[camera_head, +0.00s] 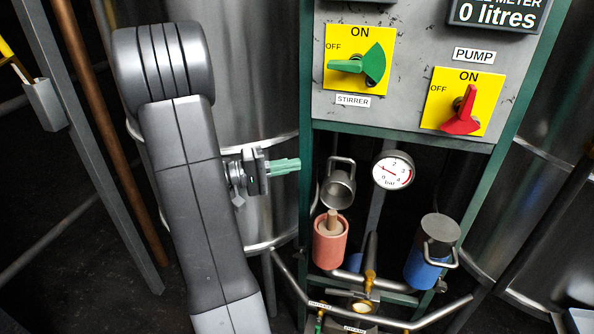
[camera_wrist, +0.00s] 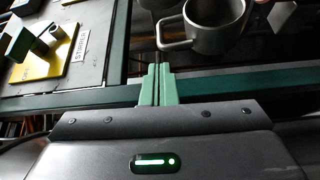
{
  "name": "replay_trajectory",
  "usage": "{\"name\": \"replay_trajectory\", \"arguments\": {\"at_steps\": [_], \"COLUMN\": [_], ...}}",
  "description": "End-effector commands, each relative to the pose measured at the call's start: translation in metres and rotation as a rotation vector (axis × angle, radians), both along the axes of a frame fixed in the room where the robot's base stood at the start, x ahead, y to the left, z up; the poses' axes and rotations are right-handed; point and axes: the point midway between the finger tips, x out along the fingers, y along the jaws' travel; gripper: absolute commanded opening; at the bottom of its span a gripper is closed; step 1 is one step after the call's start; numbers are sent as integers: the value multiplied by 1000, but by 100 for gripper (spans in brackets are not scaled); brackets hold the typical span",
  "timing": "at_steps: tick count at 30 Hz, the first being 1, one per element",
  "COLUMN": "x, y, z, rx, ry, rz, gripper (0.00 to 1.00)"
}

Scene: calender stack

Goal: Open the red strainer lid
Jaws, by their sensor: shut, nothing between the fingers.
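The red strainer (camera_head: 331,247) stands below the grey panel in the head view, its top open and a tan insert (camera_head: 332,221) showing inside. A grey metal cup-shaped lid with a handle loop (camera_head: 340,190) stands raised and tilted just above it, its hollow side showing. In the wrist view, a grey cup with a loop handle (camera_wrist: 222,32), which looks like this lid, lies just beyond my fingertips. My gripper (camera_head: 299,165) has green fingers, shut and empty, pointing right, left of the lid and apart from it. The fingers also show in the wrist view (camera_wrist: 157,70).
A blue strainer (camera_head: 420,271) with a dark lid (camera_head: 440,229) stands to the right. A pressure gauge (camera_head: 392,172) hangs between them. Green frame bars (camera_head: 306,190) stand close to my fingers. Pipes and valves (camera_head: 362,306) run below. Stirrer (camera_head: 372,62) and pump (camera_head: 463,112) switches sit above.

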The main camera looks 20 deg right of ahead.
Motion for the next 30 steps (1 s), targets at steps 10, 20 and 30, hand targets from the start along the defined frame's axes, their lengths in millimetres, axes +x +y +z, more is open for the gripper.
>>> {"name": "replay_trajectory", "arguments": {"at_steps": [10, 20, 30], "x": [3, 3, -5], "y": [7, 5, -9], "z": [-2, -1, 7], "rx": [0, 0, 0], "ry": [-1, -1, 0], "rz": [-4, -3, 1], "gripper": [0, 0, 0]}}
